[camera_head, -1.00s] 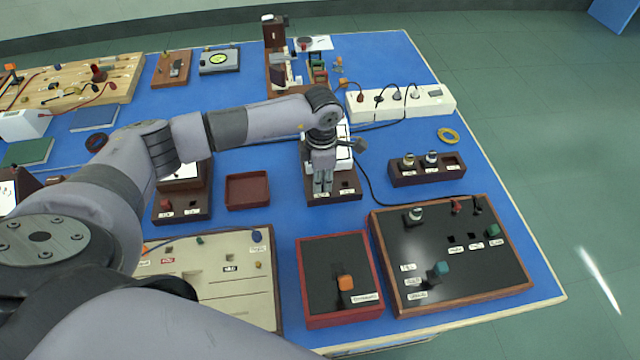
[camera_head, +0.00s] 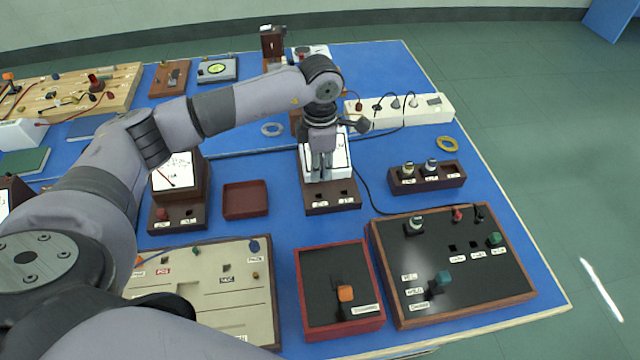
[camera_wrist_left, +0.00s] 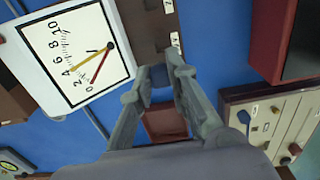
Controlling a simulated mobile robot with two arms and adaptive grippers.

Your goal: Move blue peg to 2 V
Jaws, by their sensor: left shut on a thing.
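My left gripper (camera_head: 321,178) hangs pointing down just above the front of a white meter on a dark wooden base (camera_head: 318,210). Two dark sockets with white labels show on this base, a left one (camera_head: 322,197) and a right one (camera_head: 344,194); both look empty. The labels are too small to read. In the left wrist view, the gripper (camera_wrist_left: 160,76) is shut on a small dark-blue piece, the blue peg (camera_wrist_left: 159,78), mostly hidden between the fingertips. The meter's dial (camera_wrist_left: 78,48) shows at the upper left there. My right gripper is not in view.
A second meter on a dark base (camera_head: 180,218) stands to the left, with an empty brown tray (camera_head: 245,200) between. In front are a red-framed box (camera_head: 340,318), a black panel (camera_head: 460,290) and a beige panel (camera_head: 225,300). A lamp holder (camera_head: 428,178) stands to the right.

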